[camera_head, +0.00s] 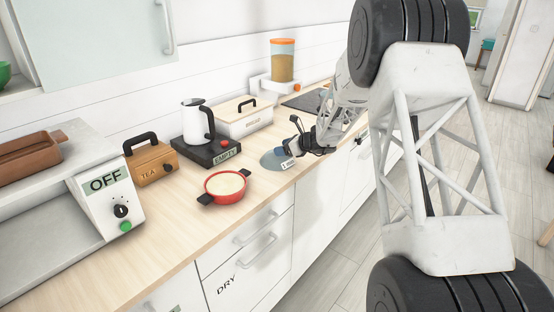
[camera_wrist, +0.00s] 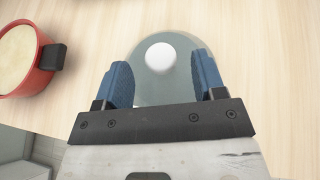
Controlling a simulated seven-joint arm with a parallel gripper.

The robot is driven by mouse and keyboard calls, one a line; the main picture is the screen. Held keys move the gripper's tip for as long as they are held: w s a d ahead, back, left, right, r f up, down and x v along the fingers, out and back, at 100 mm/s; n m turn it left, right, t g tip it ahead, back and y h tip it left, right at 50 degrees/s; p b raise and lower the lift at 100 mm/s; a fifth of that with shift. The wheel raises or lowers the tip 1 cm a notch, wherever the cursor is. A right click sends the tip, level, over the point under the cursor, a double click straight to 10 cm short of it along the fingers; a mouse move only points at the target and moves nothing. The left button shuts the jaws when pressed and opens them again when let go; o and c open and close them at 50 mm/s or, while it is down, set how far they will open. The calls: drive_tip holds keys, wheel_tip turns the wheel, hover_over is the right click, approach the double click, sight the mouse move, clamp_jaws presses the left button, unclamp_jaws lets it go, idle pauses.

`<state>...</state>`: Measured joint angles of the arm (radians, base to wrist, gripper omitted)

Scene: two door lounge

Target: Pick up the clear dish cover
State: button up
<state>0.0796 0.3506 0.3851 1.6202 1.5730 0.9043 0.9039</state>
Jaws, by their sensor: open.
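The clear dish cover (camera_head: 270,160) is a see-through grey dome on the wooden counter, right of the red pot. In the wrist view the dish cover (camera_wrist: 150,82) shows its round white knob (camera_wrist: 160,57) close to the space between my fingers. My gripper (camera_head: 290,152) is over the cover in the head view and hides part of it. In the wrist view my gripper (camera_wrist: 163,78) is open, with one blue finger on each side of the knob. I cannot tell whether the fingers touch the cover.
A red pot (camera_head: 225,186) with black handles stands left of the cover; it also shows in the wrist view (camera_wrist: 38,80). Behind are a white kettle (camera_head: 194,121), a bread box (camera_head: 235,121) and a tea box (camera_head: 152,166). The counter's front edge is close by.

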drive_tip(key=shift+w+a+f, duration=0.3)
drive_tip(key=shift+w+a, duration=0.1)
drive_tip(key=shift+a, duration=0.15)
clamp_jaws()
idle(0.4)
